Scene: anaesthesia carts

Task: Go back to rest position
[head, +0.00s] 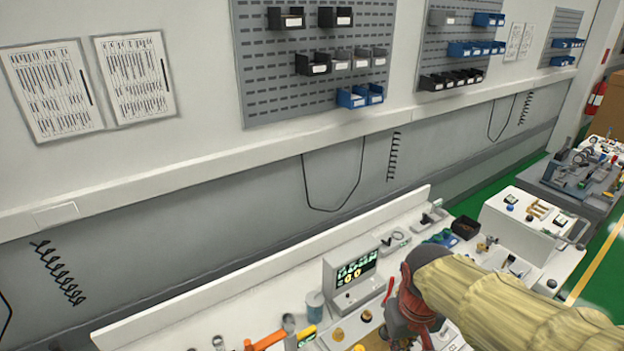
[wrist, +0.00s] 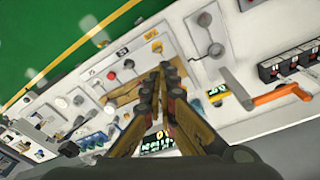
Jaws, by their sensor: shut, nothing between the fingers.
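My gripper (wrist: 160,72) is shut and empty in the wrist view, its two fingers meeting at the tips above the cart top. In the head view my arm, in a yellowish sleeve, reaches in from the lower right over the cart, and the gripper's fingertips are hidden below the frame edge or behind the arm. The white cart (head: 216,310) runs along the wall. A monitor (head: 352,272) with a lit green and yellow display stands on it, just left of my arm.
An orange handle (head: 268,341) lies at the lower left of the cart; it also shows in the wrist view (wrist: 276,95). Bins hang on wall panels. Green floor (head: 462,207) is visible.

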